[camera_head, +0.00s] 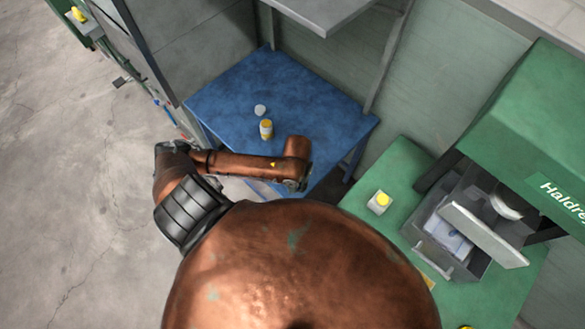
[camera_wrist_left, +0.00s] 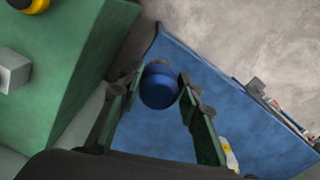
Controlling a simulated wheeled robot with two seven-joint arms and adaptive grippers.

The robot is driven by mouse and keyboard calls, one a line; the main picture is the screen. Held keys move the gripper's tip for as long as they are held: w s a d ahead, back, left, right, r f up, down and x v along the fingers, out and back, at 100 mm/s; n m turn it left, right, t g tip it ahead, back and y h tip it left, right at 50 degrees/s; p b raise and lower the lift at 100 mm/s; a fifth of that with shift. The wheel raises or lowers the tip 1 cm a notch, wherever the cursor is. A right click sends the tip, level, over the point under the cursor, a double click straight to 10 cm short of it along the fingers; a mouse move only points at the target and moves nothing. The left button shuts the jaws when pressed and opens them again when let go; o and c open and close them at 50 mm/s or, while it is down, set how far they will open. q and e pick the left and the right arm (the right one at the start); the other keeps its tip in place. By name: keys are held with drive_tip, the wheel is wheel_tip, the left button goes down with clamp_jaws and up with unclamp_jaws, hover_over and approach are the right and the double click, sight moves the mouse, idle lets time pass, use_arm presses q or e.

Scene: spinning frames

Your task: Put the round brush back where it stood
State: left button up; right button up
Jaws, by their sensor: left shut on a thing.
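My left gripper (camera_wrist_left: 160,92) has its two green fingers on either side of a round blue thing with a darker rim. It is seen end-on and is probably the round brush (camera_wrist_left: 158,88); I cannot make out its bristles. The gripper is shut on it over the blue table (camera_wrist_left: 220,105), near the table's edge by the green bench. In the head view my left arm comes in from the left, and its wrist end is over the near right part of the blue table (camera_head: 325,115). The fingers and held thing are mostly hidden there. My right gripper is not in view.
A yellow-and-white bottle (camera_head: 266,130) and a small white round piece (camera_head: 260,110) stand on the blue table. A grey shelf (camera_head: 325,12) overhangs the table's back.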

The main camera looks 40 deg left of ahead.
use_arm(q)
drive_tip(key=w+a+f+p, duration=0.1)
drive_tip(key=w+a+f, duration=0.6)
drive_tip(key=w, duration=0.1)
drive_tip(key=shift+a+f, duration=0.35)
drive_tip(key=shift+f, duration=0.05)
drive_tip(key=shift+w+a+f, duration=0.2)
drive_tip(key=shift+a+f, duration=0.1)
drive_tip(key=shift+f, duration=0.15)
drive_tip(key=shift+w+a+f, duration=0.1)
drive_tip(key=shift+f, duration=1.6)
drive_tip(key=shift+f, duration=0.15)
drive_tip(key=o, duration=1.1)
wheel_tip(320, 180, up, 12)
drive_tip(key=shift+r, duration=0.15)
